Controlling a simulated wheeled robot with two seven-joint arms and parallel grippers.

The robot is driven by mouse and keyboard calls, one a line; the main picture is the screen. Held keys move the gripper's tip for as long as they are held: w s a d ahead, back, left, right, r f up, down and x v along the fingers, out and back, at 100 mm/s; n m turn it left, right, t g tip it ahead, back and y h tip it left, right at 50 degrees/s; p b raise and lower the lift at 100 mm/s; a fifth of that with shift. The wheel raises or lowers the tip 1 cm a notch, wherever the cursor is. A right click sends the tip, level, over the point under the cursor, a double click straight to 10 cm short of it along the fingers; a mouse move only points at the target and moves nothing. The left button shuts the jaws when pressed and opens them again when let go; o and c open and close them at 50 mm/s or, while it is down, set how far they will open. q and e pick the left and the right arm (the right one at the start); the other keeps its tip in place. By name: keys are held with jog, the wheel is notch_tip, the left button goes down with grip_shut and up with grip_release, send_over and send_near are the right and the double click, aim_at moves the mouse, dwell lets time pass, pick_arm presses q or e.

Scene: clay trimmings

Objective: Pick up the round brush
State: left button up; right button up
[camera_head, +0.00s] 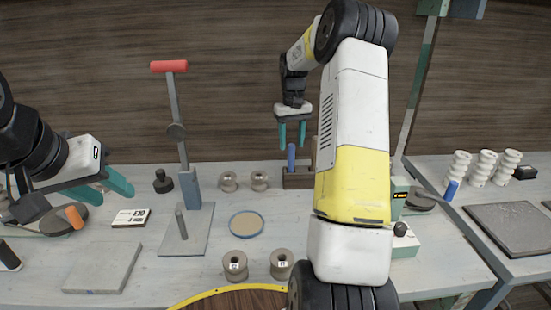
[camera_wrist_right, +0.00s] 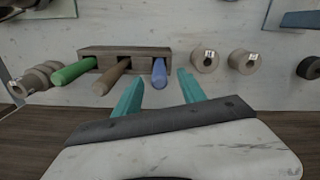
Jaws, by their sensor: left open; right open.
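A wooden holder block (camera_head: 297,182) stands near the back of the table. In the right wrist view the block (camera_wrist_right: 121,50) carries a green handle (camera_wrist_right: 73,71), a brown handle (camera_wrist_right: 111,77) and a blue handle (camera_wrist_right: 160,72). No bristles show, so I cannot tell which handle is the round brush. My right gripper (camera_head: 293,137) is open and empty, pointing down above the blue handle (camera_head: 291,157). In the wrist view the blue handle appears between its fingertips (camera_wrist_right: 160,82); contact is not visible. My left gripper (camera_head: 112,190) is open at the far left.
Wooden spools (camera_head: 236,266) and a round disc (camera_head: 246,223) lie mid-table. A red-handled lever stand (camera_head: 182,190) rises left of centre. A grey slab (camera_head: 103,268) lies front left. My right arm hides part of the table right of the holder.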

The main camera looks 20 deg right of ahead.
aim_at(291, 158)
jog(key=f, duration=0.7)
jog(key=shift+w+d+f, duration=0.1)
jog(key=shift+w+f, duration=0.1)
grip_shut()
